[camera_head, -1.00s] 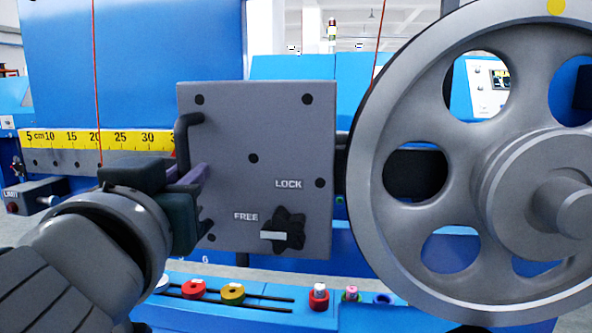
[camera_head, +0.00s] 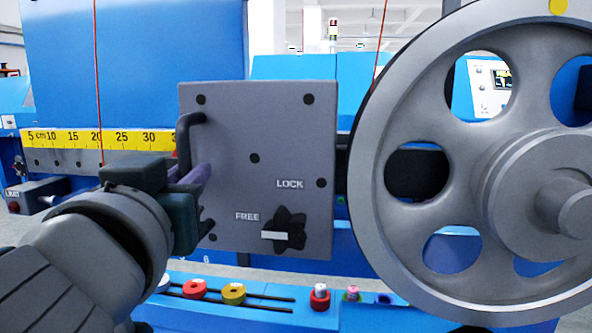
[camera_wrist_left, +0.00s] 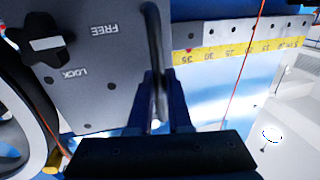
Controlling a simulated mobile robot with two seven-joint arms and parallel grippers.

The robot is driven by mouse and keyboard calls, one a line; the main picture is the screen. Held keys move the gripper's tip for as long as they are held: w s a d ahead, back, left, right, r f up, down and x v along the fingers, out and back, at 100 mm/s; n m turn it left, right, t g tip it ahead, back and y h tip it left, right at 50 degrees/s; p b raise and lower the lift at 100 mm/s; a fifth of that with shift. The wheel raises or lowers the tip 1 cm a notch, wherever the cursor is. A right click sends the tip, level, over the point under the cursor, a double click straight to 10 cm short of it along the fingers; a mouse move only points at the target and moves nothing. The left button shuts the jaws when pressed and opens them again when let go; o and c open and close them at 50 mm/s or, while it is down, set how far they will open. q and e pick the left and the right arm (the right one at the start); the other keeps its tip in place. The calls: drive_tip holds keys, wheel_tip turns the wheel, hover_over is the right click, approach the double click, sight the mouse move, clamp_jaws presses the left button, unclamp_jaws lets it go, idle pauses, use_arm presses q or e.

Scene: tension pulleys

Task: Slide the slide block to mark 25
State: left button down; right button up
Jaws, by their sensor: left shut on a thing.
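The slide block (camera_head: 262,150) is a grey plate with a black handle (camera_head: 186,130) on its left side. Its knob (camera_head: 287,230) has its white pointer toward FREE. My right gripper is not in view.
A large grey pulley wheel (camera_head: 400,250) stands close to the right of the block. A red cord (camera_head: 97,80) hangs in front of the scale near 20. Coloured buttons (camera_head: 233,292) line the blue ledge below.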

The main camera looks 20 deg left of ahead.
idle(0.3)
use_arm(q)
drive_tip(key=s+a+p, duration=0.1)
drive_tip(key=s+a, duration=0.1)
drive_tip(key=a, duration=0.7)
drive_tip(key=shift+s+a, duration=0.2)
drive_tip(key=shift+a, duration=0.2)
drive_tip(key=c, duration=0.8)
unclamp_jaws()
drive_tip(key=shift+d, duration=0.1)
drive_tip(key=shift+c, duration=0.2)
drive_tip(key=shift+s, duration=0.1)
